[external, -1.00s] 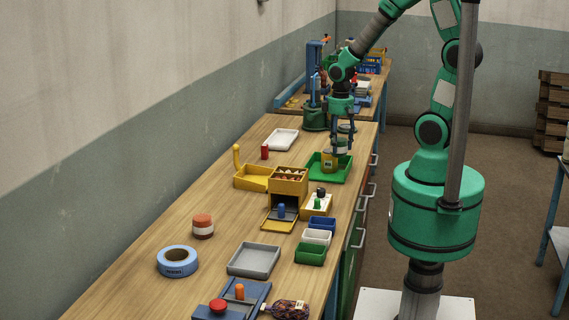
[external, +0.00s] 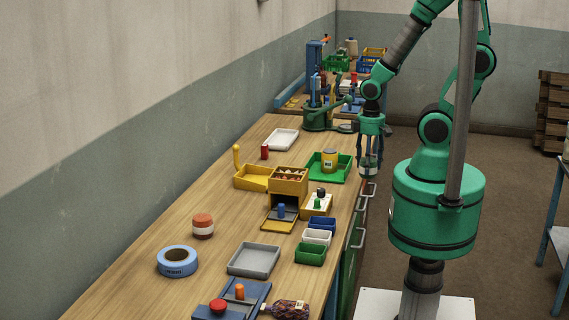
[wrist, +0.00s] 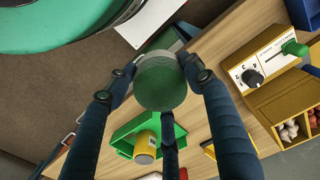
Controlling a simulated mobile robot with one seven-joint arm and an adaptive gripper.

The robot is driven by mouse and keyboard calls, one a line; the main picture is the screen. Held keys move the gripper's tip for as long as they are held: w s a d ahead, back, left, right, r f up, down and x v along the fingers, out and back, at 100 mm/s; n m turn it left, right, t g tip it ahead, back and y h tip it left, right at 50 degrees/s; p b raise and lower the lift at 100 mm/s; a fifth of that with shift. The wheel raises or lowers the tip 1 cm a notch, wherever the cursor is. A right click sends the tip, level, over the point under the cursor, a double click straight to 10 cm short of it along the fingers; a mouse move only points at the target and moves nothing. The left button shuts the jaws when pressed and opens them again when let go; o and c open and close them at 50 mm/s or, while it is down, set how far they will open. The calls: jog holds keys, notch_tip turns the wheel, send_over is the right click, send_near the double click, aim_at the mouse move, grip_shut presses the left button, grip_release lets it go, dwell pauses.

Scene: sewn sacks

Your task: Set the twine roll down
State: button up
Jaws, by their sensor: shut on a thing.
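My gripper (external: 369,157) is shut on a short round roll with a green face, which I take for the twine roll (wrist: 160,82). In the wrist view the fingers of my gripper (wrist: 158,76) close around its sides, and the green face is toward the camera. In the external view the roll (external: 369,167) is small and partly covered by the fingers. It is held in the air by the bench's right edge, to the right of the green tray (external: 343,176). The tray also shows in the wrist view (wrist: 122,139).
A yellow can (external: 330,160) stands in the green tray. The yellow drawer box (external: 288,184), a switch box (external: 318,203) and small bins (external: 311,254) stand nearer on the wooden bench (external: 150,295). A white tray (external: 281,140) lies behind. Bare bench top shows along the left.

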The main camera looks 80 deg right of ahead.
jog(key=shift+w+f, duration=0.1)
jog(key=shift+f, duration=1.95)
jog(key=shift+w, duration=0.15)
jog(key=w, duration=0.5)
jog(key=w+d+f+b, duration=0.1)
jog(key=w, duration=0.9)
jog(key=shift+w+d+f+b, duration=0.2)
jog(key=shift+w+f+b, duration=0.05)
jog(key=shift+w+b, duration=0.15)
jog(key=shift+s+f, duration=0.1)
jog(key=shift+f+b, duration=0.4)
jog(key=shift+f, duration=1.25)
jog(key=shift+f, duration=0.2)
jog(key=o, duration=1.3)
jog(key=shift+r, duration=0.1)
